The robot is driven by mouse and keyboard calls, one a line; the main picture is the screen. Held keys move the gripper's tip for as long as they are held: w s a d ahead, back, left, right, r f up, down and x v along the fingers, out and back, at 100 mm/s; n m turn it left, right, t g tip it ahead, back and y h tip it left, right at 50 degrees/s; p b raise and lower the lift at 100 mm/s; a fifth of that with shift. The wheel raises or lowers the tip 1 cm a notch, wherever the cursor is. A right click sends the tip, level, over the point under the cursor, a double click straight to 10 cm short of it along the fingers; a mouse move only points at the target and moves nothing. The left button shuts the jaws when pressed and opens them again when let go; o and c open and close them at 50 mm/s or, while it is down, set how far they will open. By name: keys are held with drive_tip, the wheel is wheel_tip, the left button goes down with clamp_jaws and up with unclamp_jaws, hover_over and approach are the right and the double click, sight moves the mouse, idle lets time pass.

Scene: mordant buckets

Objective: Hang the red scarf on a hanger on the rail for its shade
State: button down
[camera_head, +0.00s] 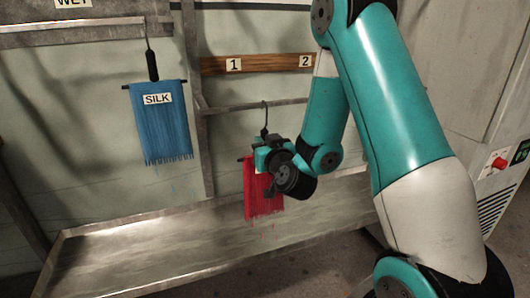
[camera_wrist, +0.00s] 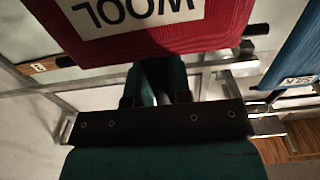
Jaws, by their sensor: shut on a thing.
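The red scarf (camera_head: 262,195) hangs from a black hanger (camera_head: 265,118) below the rail (camera_head: 290,103) under the number board. In the wrist view, the scarf (camera_wrist: 215,32) carries an upside-down white label reading WOOL (camera_wrist: 135,14). My gripper (camera_head: 265,153) is shut on the hanger, at its grip above the scarf. The fingers also show in the wrist view (camera_wrist: 157,75), where their grip point is partly hidden.
A blue scarf (camera_head: 163,122) labelled SILK hangs on a hanger from the left rail (camera_head: 70,34) under the WET sign. A wooden board (camera_head: 270,64) bears 1 and 2. A metal post (camera_head: 197,120) divides the sections. A metal trough (camera_head: 150,255) runs below.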

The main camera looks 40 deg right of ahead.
drive_tip(key=f+p+x, duration=0.2)
drive_tip(key=p+x, duration=0.6)
drive_tip(key=shift+w, duration=0.35)
idle(0.5)
drive_tip(key=shift+d, duration=0.1)
drive_tip(key=c, duration=1)
unclamp_jaws()
